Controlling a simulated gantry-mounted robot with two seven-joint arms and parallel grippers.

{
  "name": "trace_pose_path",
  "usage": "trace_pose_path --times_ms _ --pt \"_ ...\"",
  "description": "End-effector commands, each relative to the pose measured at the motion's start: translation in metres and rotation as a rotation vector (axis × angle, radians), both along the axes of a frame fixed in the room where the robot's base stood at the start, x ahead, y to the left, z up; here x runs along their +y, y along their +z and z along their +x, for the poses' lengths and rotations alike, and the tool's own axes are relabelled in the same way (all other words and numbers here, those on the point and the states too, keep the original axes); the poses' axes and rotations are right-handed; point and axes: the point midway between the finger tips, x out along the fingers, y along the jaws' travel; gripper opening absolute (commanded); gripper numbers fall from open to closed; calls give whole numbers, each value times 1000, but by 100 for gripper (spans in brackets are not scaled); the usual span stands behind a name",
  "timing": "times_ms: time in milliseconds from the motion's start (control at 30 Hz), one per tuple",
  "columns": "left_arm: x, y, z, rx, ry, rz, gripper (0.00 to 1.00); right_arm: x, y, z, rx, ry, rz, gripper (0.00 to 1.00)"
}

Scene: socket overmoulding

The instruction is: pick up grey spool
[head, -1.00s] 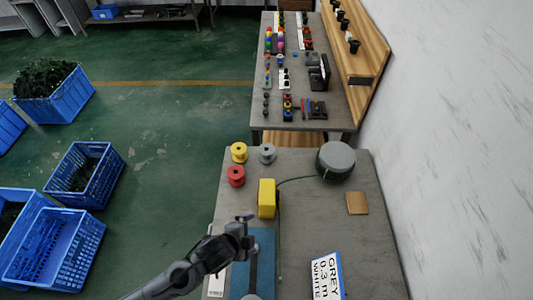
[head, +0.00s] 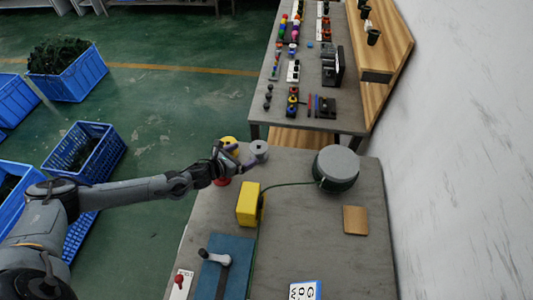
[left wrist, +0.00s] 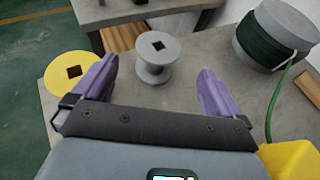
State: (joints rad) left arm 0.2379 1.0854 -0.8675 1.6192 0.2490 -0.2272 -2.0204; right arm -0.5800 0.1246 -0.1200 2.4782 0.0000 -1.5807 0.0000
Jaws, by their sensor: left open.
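The grey spool (head: 259,150) stands upright near the far left edge of the near table. In the left wrist view the grey spool (left wrist: 155,60) stands ahead of my left gripper, between the lines of its two fingers. My left gripper (head: 240,160) is open and empty, with purple fingers that also show in the left wrist view (left wrist: 157,85). I cannot tell whether a finger touches the spool. The yellow spool (head: 228,144) is partly hidden behind the gripper, and the red spool (head: 222,182) is mostly hidden under it. My right gripper is not in view.
A yellow box (head: 248,204) stands just in front of the spools. A large grey-topped drum with green cable (head: 337,168) stands to the right. A brown block (head: 355,220), a blue plate (head: 225,265) and a sign (head: 305,290) lie nearer.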

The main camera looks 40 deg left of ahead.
Motion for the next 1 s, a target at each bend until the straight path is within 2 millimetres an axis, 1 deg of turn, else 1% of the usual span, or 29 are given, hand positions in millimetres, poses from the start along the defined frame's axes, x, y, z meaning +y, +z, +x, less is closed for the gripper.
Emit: trace_pose_path --times_ms 33,100,400,667,900,1000 --pt "0 -7 3 -3 1 0 100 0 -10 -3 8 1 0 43" --pt "0 -10 9 -5 1 1 100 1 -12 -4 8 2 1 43" --pt "-5 -24 44 -5 1 0 100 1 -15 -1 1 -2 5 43" --pt "-6 -29 57 -4 0 -1 100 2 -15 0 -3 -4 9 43" --pt "-7 -39 85 -5 1 -2 100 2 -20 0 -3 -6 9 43" --pt "-8 -44 94 -3 0 -1 100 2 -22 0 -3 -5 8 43"
